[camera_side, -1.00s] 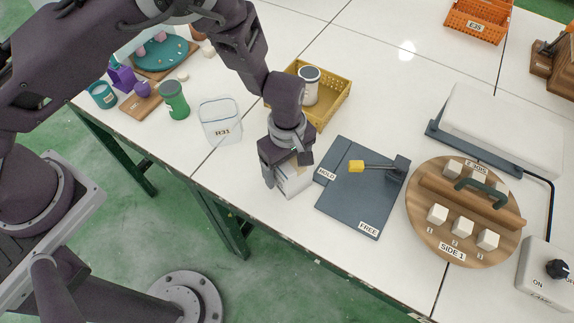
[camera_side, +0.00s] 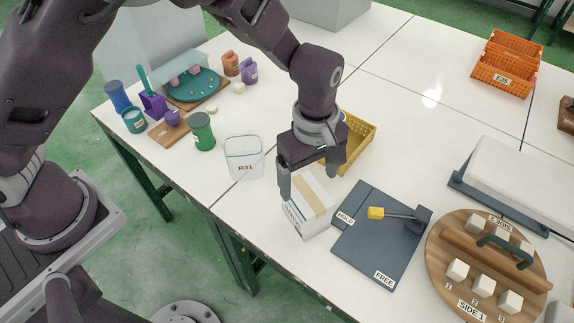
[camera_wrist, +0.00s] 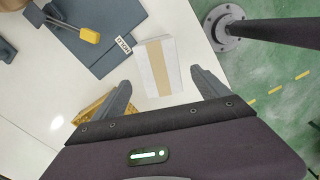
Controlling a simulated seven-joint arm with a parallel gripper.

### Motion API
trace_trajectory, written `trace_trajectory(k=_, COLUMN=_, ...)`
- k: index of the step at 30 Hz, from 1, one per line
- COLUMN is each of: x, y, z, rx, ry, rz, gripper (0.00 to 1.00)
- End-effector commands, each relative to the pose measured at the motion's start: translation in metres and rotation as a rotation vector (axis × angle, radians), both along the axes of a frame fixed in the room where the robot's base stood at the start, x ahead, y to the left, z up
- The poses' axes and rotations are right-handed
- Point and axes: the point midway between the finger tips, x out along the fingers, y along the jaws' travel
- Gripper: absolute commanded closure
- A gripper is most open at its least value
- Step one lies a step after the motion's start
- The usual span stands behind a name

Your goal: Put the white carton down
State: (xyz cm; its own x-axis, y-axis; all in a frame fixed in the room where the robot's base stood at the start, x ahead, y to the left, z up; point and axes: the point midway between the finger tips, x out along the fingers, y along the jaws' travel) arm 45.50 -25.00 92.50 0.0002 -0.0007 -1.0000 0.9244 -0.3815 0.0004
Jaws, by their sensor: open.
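The white carton (camera_side: 309,205) with a tan tape strip stands upright on the white table, just left of the dark blue-grey board and close to the table's front edge. It also shows in the wrist view (camera_wrist: 148,70). My gripper (camera_side: 312,173) is above the carton with its jaws open. In the wrist view its two fingers (camera_wrist: 161,92) are spread to either side, with the carton between and beyond their tips, and gaps show on both sides.
The board (camera_side: 378,243) with HOLD and FREE labels and a yellow-tipped lever (camera_side: 376,213) lies right of the carton. A yellow basket (camera_side: 358,150) is behind my gripper. A clear R31 container (camera_side: 243,160) stands left. A round wooden SIDE 1 board (camera_side: 440,262) holds several white blocks.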

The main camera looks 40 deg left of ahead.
Motion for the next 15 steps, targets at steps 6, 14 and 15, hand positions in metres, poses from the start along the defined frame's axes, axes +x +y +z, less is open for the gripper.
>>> trace_trajectory(k=6, x=0.0, y=0.001, z=0.003, rx=-0.004, ry=-0.001, rz=-0.002, gripper=0.15)
trace_trajectory(k=14, x=-0.025, y=0.06, z=0.135, rx=-0.181, ry=-0.09, rz=-0.3, gripper=0.15)
trace_trajectory(k=15, x=-0.038, y=0.077, z=0.16, rx=-0.196, ry=-0.132, rz=-0.387, gripper=0.15)
